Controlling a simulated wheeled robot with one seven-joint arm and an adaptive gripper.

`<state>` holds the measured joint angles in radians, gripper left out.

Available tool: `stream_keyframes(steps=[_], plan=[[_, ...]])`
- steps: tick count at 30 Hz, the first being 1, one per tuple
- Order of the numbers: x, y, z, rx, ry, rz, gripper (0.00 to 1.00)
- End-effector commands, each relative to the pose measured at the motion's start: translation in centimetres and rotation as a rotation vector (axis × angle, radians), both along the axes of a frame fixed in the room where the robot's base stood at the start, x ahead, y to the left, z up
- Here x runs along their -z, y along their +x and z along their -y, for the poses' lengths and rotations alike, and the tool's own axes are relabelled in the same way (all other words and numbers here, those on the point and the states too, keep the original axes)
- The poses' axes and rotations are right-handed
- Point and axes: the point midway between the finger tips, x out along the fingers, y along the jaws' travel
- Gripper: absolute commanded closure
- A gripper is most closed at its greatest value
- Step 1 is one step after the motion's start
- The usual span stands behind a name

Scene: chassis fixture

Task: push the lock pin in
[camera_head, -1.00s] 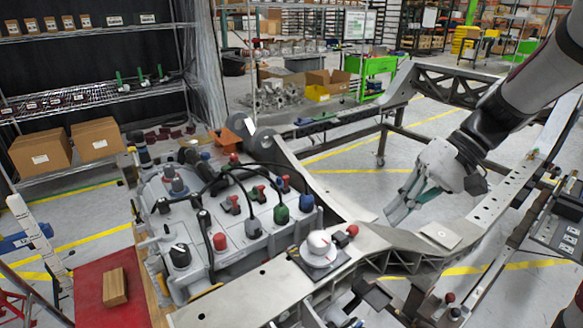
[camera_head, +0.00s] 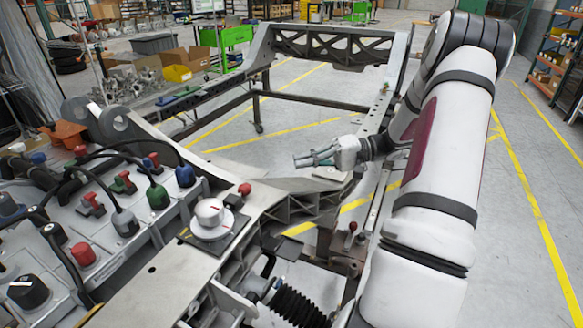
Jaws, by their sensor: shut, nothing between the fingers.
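I cannot tell for sure which part is the lock pin. A small red-headed knob (camera_head: 244,189) sits beside a white round dial (camera_head: 210,213) on the near chassis plate. Another red-tipped stem (camera_head: 352,227) stands upright on a brown bracket at the lower middle. My gripper (camera_head: 297,160) is shut and empty, its fingers pointing left. In the picture it lies above and to the right of the dial, apart from both red parts. My arm comes in from the right side.
The metal chassis frame (camera_head: 335,48) spans the middle. A grey block with cables and coloured connectors (camera_head: 158,196) fills the left. Open floor with yellow lines lies at the right. A green cart (camera_head: 209,42) stands behind.

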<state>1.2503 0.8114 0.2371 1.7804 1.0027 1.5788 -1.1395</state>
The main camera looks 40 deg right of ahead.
Motion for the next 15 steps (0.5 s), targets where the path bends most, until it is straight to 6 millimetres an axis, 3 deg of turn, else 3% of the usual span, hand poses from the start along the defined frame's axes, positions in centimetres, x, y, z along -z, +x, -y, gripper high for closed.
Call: stream_keyframes(steps=[12, 15], plan=[[1.1, 4.5, -6.8, -0.005, 0.001, -0.004, 1.0], [1.4, 4.2, -8.2, -0.002, 0.002, -0.005, 1.0]])
